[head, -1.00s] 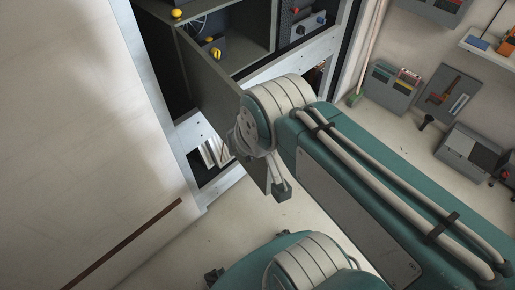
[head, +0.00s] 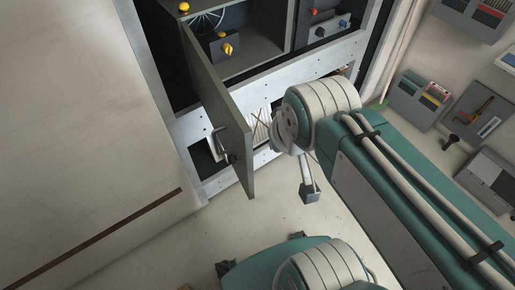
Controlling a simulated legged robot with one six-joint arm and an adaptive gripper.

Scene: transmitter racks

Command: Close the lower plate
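The plate (head: 214,92) is a grey panel standing swung out from the rack's lower front. A metal handle (head: 219,137) with a dark end shows on its left face. My wrist is just right of the plate's outer edge, and a gap shows between them low down. Part of my gripper (head: 309,189), a pale finger with a dark tip, hangs below the wrist. The rest of the gripper is hidden by the wrist, so its opening cannot be judged. No contact with the plate or handle can be seen.
The rack's lower frame (head: 320,62) has open bays behind the plate. A yellow knob (head: 228,49) sits on a dark box inside. Grey wall boxes (head: 417,98) hang at right. Clear floor (head: 285,205) lies in front of the rack.

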